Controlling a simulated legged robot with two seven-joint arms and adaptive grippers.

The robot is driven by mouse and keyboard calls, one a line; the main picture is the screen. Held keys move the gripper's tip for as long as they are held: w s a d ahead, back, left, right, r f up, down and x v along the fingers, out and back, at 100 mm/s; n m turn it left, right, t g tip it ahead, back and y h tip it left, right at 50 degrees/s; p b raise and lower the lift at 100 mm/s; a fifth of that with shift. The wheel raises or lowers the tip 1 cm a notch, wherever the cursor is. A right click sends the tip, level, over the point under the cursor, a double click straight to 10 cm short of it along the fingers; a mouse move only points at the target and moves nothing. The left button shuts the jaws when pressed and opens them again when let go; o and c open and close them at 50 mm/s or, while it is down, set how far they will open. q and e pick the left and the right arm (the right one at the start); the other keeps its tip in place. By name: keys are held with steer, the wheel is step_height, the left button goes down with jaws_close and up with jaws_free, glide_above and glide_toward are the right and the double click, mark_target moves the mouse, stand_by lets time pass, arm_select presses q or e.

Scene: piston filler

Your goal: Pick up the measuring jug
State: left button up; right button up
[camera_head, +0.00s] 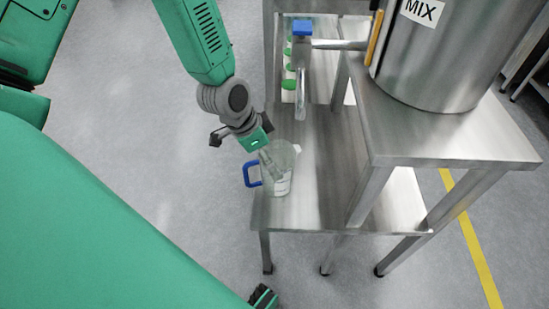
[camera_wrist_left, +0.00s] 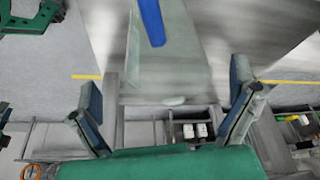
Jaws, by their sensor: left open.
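The measuring jug (camera_head: 281,183) is clear with a blue handle (camera_head: 250,174) on its left side and a white label. It stands upright on the lower steel shelf, near its left edge. My left gripper (camera_head: 268,157) is open at the jug's top, overlapping its rim in the head view; I cannot tell whether it touches. In the left wrist view, the translucent jug (camera_wrist_left: 165,65) and its blue handle (camera_wrist_left: 151,20) show beyond and between the spread fingers of the left gripper (camera_wrist_left: 164,85).
A steel tank (camera_head: 440,65) marked MIX stands on the higher steel table (camera_head: 430,135) at right. Its pipe with a blue-topped valve (camera_head: 302,27) and down-spout hangs above the shelf (camera_head: 325,190). Green-capped bottles (camera_head: 289,84) stand behind. The floor at left is clear.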

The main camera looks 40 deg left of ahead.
mark_target(277, 164)
arm_select(q)
steer(key=b+x, duration=0.2)
steer(key=x, duration=0.3)
steer(key=shift+w+a+f+b, duration=0.1)
steer(key=shift+w+f+b, duration=0.15)
steer(key=shift+f+b, duration=0.1)
steer(key=c, duration=1.1)
steer(key=shift+s+a, duration=0.1)
steer(key=shift+c, duration=1)
steer(key=shift+r, duration=0.1)
